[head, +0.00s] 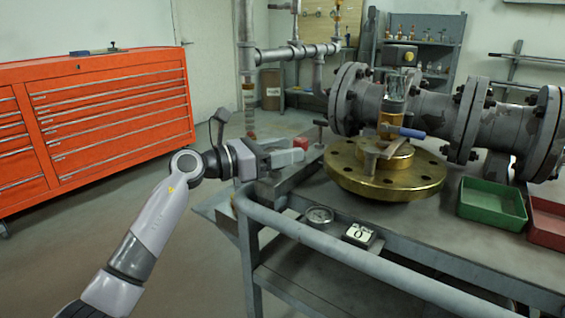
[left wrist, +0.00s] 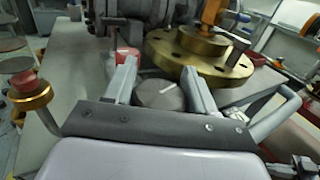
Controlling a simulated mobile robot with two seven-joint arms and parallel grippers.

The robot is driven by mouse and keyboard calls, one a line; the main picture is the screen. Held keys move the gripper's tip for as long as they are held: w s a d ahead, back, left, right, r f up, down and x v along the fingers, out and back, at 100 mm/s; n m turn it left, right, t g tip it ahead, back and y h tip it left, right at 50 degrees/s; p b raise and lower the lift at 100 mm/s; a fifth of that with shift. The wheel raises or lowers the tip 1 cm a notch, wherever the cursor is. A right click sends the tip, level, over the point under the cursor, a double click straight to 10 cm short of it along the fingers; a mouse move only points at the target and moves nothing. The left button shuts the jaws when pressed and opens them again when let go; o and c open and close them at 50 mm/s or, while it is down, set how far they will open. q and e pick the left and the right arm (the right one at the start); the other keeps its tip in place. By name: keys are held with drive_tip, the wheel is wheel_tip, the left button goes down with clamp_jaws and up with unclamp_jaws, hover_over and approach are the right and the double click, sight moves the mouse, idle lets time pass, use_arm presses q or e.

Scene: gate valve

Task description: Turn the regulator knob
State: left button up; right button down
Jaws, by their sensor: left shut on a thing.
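The regulator knob (left wrist: 160,94) is a dark grey round cap with a white line across its top, seen in the left wrist view. The line slants up to the right. My left gripper (left wrist: 160,76) has one finger on each side of the knob and is shut on it. In the head view my left gripper (head: 288,150) is level at the near left corner of the workbench, and its fingers hide the knob. My right gripper is in neither view.
A red part (head: 301,143) shows just behind the fingers. A brass flange (head: 400,185) and flanged pipework (head: 430,115) stand on the bench. A gauge (head: 319,214), a green tray (head: 492,204) and a red tray (head: 545,222) lie nearby. A grey rail (head: 330,258) runs along the bench front.

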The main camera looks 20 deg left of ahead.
use_arm(q)
drive_tip(key=shift+f+m+g+h+b, duration=0.3)
drive_tip(key=shift+m+g+h+b, duration=0.5)
drive_tip(key=shift+g+b, duration=0.25)
drive_tip(key=shift+s+r+m+g+h+b, duration=0.15)
drive_tip(key=shift+m+g+h+b, duration=0.45)
drive_tip(key=shift+g, duration=0.25)
drive_tip(key=shift+s+d+r+m+g+h+b, duration=0.1)
drive_tip(key=shift+m+g+h+b, duration=0.1)
drive_tip(key=shift+m+g, duration=0.35)
drive_tip(key=shift+s+d+m+g+h+b, duration=0.1)
drive_tip(key=shift+m+g+h, duration=0.2)
drive_tip(key=shift+g, duration=0.35)
drive_tip(key=shift+s+m+g, duration=0.1)
drive_tip(key=shift+m+g, duration=0.75)
drive_tip(key=shift+g, duration=0.35)
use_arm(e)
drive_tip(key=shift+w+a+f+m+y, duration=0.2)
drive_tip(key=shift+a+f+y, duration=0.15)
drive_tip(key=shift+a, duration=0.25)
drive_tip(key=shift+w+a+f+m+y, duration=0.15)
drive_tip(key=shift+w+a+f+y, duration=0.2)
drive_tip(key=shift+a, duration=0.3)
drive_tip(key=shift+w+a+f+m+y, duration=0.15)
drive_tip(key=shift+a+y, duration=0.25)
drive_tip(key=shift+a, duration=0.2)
use_arm(q)
drive_tip(key=shift+m+g+h, duration=0.3)
drive_tip(key=shift+m+g, duration=0.1)
drive_tip(key=shift+g, duration=0.2)
